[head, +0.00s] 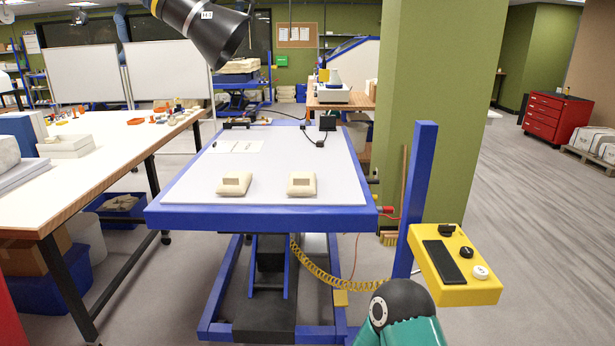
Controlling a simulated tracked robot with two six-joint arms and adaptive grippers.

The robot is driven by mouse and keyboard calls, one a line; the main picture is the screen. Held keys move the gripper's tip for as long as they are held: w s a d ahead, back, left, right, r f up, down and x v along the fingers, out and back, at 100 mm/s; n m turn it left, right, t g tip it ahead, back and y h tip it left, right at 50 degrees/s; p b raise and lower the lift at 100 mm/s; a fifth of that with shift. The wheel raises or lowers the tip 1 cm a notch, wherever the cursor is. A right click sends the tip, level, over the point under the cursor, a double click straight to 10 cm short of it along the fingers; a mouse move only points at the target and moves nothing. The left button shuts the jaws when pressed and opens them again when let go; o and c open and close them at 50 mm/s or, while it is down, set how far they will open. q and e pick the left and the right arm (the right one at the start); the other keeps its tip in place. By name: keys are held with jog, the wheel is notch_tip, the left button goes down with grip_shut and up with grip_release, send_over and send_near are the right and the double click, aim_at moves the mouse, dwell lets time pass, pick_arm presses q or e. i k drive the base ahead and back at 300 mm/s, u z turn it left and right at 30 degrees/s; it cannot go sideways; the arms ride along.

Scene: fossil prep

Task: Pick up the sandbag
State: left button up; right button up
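Two small beige sandbags lie side by side near the front edge of the blue-framed lift table, the left sandbag (235,184) and the right sandbag (302,184). Each is a cushion-like bag with a paler rectangular patch on top. They are apart from each other and nothing touches them from above. The lift table (190,188) has a pale grey top. Neither of my grippers is in view. A teal and black part at the bottom right looks like a piece of my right arm; its fingers do not show.
A black extraction hood (212,35) hangs above the table's far left. A blue post (418,190) and yellow control box (455,265) stand at the table's right front. A white workbench (100,165) is on the left. The table's middle is clear.

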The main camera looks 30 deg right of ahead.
aim_at(300, 183)
jog(key=z, duration=0.2)
jog(key=i, duration=1.45)
jog(key=z, duration=0.45)
jog(key=i, duration=0.25)
jog(key=u, duration=0.25)
jog(key=k, duration=0.9)
jog(key=z, duration=0.15)
jog(key=i, duration=0.9)
jog(key=u, duration=0.05)
